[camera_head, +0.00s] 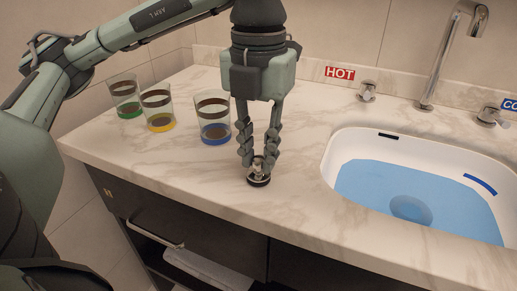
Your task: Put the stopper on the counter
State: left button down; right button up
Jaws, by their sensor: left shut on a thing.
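The stopper (259,180), a small dark disc with a metal top, is at the front part of the marble counter (240,192), left of the sink. My left gripper (259,162) points straight down from above and is shut on the metal top of the stopper. The stopper's base looks to be at the counter surface; I cannot tell whether it touches. My right gripper is not in view.
A white sink (333,160) holding blue water is at the right, with a faucet (436,75) behind it. Glasses with green (125,97), yellow (157,108) and blue (212,118) bottoms stand at the back left. Counter between stopper and sink is clear.

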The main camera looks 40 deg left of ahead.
aim_at(259, 158)
pick_arm(q)
jog(key=shift+f, duration=0.15)
jog(key=c, duration=1.4)
grip_release()
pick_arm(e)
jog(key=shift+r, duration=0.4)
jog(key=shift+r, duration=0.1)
pick_arm(q)
notch_tip(259, 158, up, 2)
jog(key=shift+r, duration=0.2)
notch_tip(259, 158, up, 5)
jog(key=shift+w+f+p, duration=0.1)
jog(key=shift+f+p, duration=0.1)
jog(key=shift+p, duration=0.4)
jog(key=shift+r+p, duration=0.65)
jog(key=shift+r, duration=2.05)
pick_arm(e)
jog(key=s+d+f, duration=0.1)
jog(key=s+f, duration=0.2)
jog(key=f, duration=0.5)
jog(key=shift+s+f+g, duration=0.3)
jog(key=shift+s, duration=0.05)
